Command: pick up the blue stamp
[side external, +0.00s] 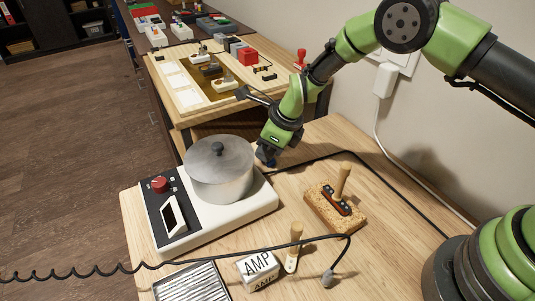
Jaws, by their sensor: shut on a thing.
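My gripper (267,148) is at the end of my arm, low behind the right side of the metal pot. It is shut on a small dark blue thing (265,157), which looks like the blue stamp. Only a little of this thing shows, and its lower part is hard to make out. The pot's edge is close to it on the left. Whether the stamp touches anything below cannot be told.
A lidded pot (220,172) stands on a white hotplate (208,214). A black cable crosses the table. An AMP box (258,268) is in front. A workbench (185,98) with parts is behind.

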